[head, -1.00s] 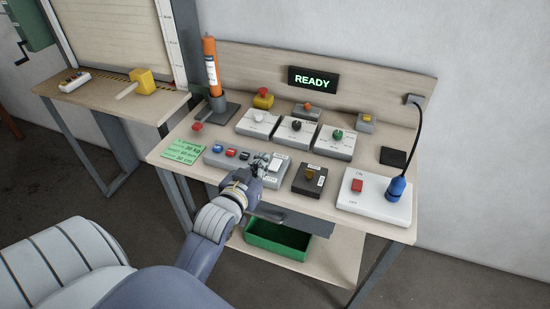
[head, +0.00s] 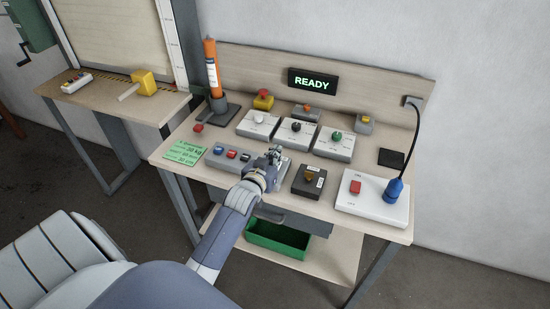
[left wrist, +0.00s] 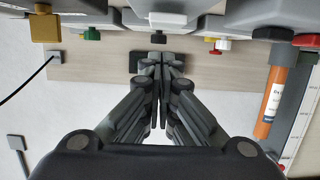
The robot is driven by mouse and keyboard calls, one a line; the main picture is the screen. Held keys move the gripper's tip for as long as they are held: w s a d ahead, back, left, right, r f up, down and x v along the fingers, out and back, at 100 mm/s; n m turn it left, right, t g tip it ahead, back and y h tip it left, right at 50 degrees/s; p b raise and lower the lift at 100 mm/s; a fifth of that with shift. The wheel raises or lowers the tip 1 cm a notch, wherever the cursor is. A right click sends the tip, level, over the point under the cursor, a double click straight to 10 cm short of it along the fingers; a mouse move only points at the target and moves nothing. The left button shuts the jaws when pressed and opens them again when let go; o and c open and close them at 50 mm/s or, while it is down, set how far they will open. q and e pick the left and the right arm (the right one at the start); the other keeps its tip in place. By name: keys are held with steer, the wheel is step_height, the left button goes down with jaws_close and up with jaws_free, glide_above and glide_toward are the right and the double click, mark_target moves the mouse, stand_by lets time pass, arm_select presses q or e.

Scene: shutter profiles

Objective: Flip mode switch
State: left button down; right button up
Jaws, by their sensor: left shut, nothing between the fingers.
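My left gripper (head: 274,154) is shut and empty, over the right end of a long grey control box (head: 222,163). That box has several coloured buttons, one of them red (head: 231,154). The gripper and wrist cover the box's right end, so I cannot tell if a switch there is touched. In the left wrist view, the shut fingers (left wrist: 160,63) point at a white block (left wrist: 167,19), apart from it in the picture. I cannot tell which control is the mode switch. My right gripper is out of view.
Behind stand three boxes with white, black and green knobs (head: 336,136). A lit READY sign (head: 313,81) is on the back panel. An orange cartridge (head: 211,65) stands left; a white plate (head: 370,211) with a red switch and blue plug lies right.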

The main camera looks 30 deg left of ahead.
arm_select(q)
steer(key=shift+f, duration=0.95)
